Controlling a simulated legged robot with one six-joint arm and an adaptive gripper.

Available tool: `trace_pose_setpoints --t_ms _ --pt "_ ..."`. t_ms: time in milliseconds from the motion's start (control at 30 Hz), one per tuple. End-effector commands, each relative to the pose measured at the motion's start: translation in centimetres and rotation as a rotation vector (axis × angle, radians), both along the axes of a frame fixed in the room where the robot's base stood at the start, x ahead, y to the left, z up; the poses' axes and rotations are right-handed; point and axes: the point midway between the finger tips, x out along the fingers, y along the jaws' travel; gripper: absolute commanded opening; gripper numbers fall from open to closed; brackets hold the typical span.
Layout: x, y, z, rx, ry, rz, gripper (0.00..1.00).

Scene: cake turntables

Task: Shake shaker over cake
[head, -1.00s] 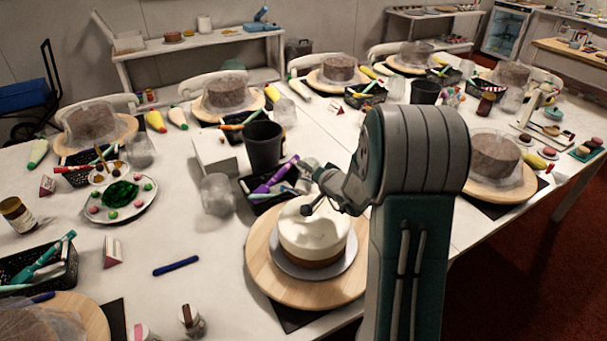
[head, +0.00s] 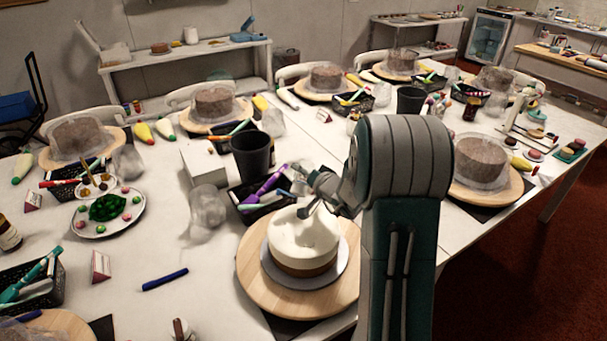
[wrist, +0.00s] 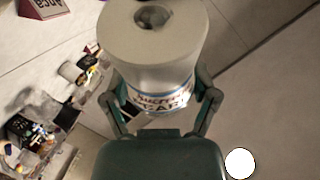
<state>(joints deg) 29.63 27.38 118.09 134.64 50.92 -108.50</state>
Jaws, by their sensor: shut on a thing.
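The cake (head: 304,255) has a brown base and a white top, and stands on a grey board (head: 338,270) on a round wooden turntable (head: 262,288). My gripper (head: 312,205) is above the back of the cake, close to its white top in the picture; the exact gap cannot be told. In the wrist view my gripper (wrist: 160,98) has its two fingers closed around the sides of the shaker (wrist: 150,55), a pale cylinder with a printed blue and orange label and a holed end. In the head view I cannot make out the shaker clearly.
A black basket of tools (head: 258,190), a dark cup (head: 252,155) and a clear container (head: 207,205) stand behind and left of the cake. A blue pen (head: 164,280) lies left of it on the white table (head: 200,290). Other cakes stand around.

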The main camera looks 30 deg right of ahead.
Motion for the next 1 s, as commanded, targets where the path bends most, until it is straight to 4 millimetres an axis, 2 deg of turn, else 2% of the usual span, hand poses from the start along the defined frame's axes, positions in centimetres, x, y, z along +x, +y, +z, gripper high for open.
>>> trace_pose_setpoints --t_ms 367,700,867,1000 --pt "-0.3 0.4 0.1 -0.03 -0.029 0.001 0.18" --pt "0.3 2.0 -1.2 0.134 0.115 0.0 0.18" --pt "0.2 2.0 -1.3 0.139 0.12 0.0 0.18" --pt "0.0 1.0 -1.2 0.138 0.118 -0.003 0.18"
